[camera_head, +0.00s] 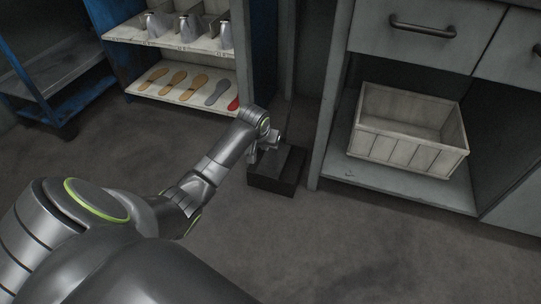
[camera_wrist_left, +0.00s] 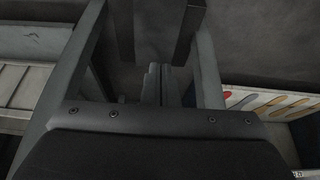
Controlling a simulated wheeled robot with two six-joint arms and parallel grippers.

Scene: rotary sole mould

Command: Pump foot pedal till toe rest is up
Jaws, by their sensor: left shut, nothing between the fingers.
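The foot pedal unit is a low, dark box (camera_head: 277,170) on the floor beside the grey cabinet post in the head view. My left gripper (camera_head: 258,152) is at its top left side, pointing down. Whether it touches the pedal is unclear. In the left wrist view, the left gripper's fingers (camera_wrist_left: 159,84) are together, with nothing seen between them. Dark uprights (camera_wrist_left: 186,35) beyond them look like part of the pedal unit. The pedal plate cannot be told apart from its housing. I cannot make out the toe rest. My right gripper is not in view.
A grey workbench with drawers (camera_head: 425,30) holds a pale slatted crate (camera_head: 405,150) on its lower shelf. A blue rack (camera_head: 110,60) at upper left carries metal moulds (camera_head: 190,28) and several soles (camera_head: 175,82). The floor (camera_head: 330,245) in front is clear.

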